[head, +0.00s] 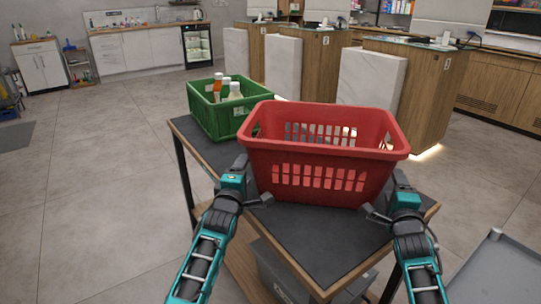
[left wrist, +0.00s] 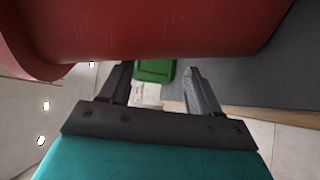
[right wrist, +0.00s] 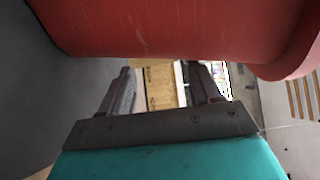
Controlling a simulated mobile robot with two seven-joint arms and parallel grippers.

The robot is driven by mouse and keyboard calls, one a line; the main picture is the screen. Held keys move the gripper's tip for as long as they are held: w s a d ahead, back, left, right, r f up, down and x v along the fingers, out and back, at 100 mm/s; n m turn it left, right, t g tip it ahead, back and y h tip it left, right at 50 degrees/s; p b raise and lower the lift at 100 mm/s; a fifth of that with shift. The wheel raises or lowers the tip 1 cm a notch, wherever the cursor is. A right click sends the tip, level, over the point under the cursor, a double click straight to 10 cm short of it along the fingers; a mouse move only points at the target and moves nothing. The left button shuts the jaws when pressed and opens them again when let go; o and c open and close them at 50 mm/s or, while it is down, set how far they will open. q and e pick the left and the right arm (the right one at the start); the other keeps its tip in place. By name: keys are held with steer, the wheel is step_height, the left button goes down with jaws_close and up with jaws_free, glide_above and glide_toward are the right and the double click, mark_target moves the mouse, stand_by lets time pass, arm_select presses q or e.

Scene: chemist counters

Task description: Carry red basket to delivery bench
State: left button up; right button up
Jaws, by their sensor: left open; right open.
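The red basket (head: 320,160) stands upright on a dark-topped table (head: 310,240) right in front of me. It has slotted walls and a wide rim. My left gripper (head: 256,182) is open at the basket's left side. My right gripper (head: 384,195) is open at its right side. In the left wrist view the basket wall (left wrist: 150,30) fills the top, above the open, empty fingers (left wrist: 158,85). In the right wrist view the basket wall (right wrist: 170,25) likewise lies above the open, empty fingers (right wrist: 168,85). I cannot tell which surface is the delivery bench.
A green basket (head: 216,120) with several bottles stands behind and left of the red basket, close to it. Wooden counters (head: 420,85) with pale panels stand behind. A grey tray or cart (head: 500,270) is at lower right. The floor at left is open.

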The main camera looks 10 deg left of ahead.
arm_select(q)
steer(key=shift+d+r, duration=0.1)
steer(key=shift+d, duration=0.55)
arm_select(e)
steer(key=shift+a+r+y, duration=0.15)
steer(key=shift+a+y, duration=0.25)
steer(key=shift+a, duration=0.25)
arm_select(q)
steer(key=shift+a, duration=0.7)
arm_select(e)
steer(key=shift+d, duration=0.7)
arm_select(q)
steer(key=shift+o, duration=1.3)
steer(key=shift+a, duration=0.4)
arm_select(e)
steer(key=shift+d, duration=0.45)
arm_select(q)
steer(key=shift+o, duration=1.1)
steer(key=shift+a, duration=0.1)
arm_select(e)
steer(key=shift+d, duration=0.1)
steer(key=o, duration=0.5)
arm_select(q)
steer(key=shift+a, duration=0.1)
